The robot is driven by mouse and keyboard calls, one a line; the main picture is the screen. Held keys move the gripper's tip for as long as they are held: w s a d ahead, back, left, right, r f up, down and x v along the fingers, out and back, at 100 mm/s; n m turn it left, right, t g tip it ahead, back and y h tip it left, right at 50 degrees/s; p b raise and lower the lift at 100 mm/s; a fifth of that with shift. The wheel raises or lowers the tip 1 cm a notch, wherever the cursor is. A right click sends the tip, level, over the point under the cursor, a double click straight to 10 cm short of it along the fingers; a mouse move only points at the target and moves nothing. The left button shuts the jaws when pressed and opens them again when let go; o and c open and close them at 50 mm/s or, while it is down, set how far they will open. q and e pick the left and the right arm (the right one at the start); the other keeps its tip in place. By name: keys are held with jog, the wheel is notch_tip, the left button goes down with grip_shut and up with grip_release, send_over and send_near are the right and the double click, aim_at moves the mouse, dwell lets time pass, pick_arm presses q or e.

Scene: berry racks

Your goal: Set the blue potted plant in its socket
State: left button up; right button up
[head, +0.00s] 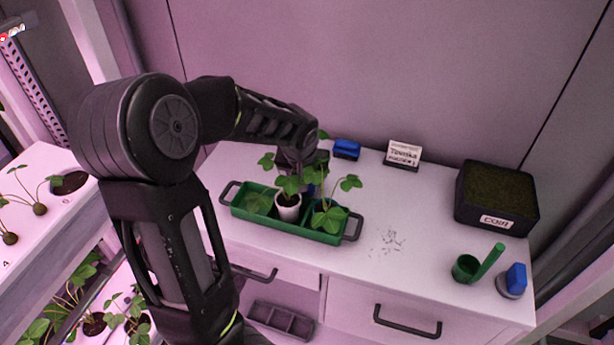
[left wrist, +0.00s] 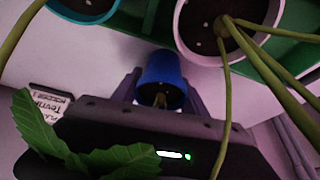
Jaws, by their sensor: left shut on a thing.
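The blue pot (left wrist: 160,78) sits between the two fingers of my left gripper (left wrist: 160,92) in the left wrist view. The gripper is shut on it, and stems rise from the pot's dark opening. Green leaves (left wrist: 42,125) spread over the gripper body in that view. In the head view my left gripper (head: 297,168) is over the green tray (head: 250,214), and leaves largely hide the pot it holds. An empty-looking dark round socket (head: 70,183) shows in the white rack (head: 45,230) at the left. My right gripper is out of view.
A white potted plant (head: 288,208) and a teal pot (left wrist: 85,6) stand in the tray. A coir box (head: 497,199), green cup (head: 466,268), blue-topped object (head: 514,280), blue block (head: 346,148) and sign (head: 403,153) stand on the table. Dark crumbs (head: 388,240) lie mid-table.

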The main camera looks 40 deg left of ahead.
pick_arm(q)
jog(key=shift+f, duration=0.2)
jog(key=o, duration=1.6)
jog(key=shift+r, duration=0.1)
jog(key=shift+r, duration=0.1)
jog(key=shift+r, duration=0.15)
jog(key=b+v, duration=0.1)
jog(key=v, duration=1.1)
jog(key=shift+w, duration=0.1)
jog(key=shift+c, duration=0.2)
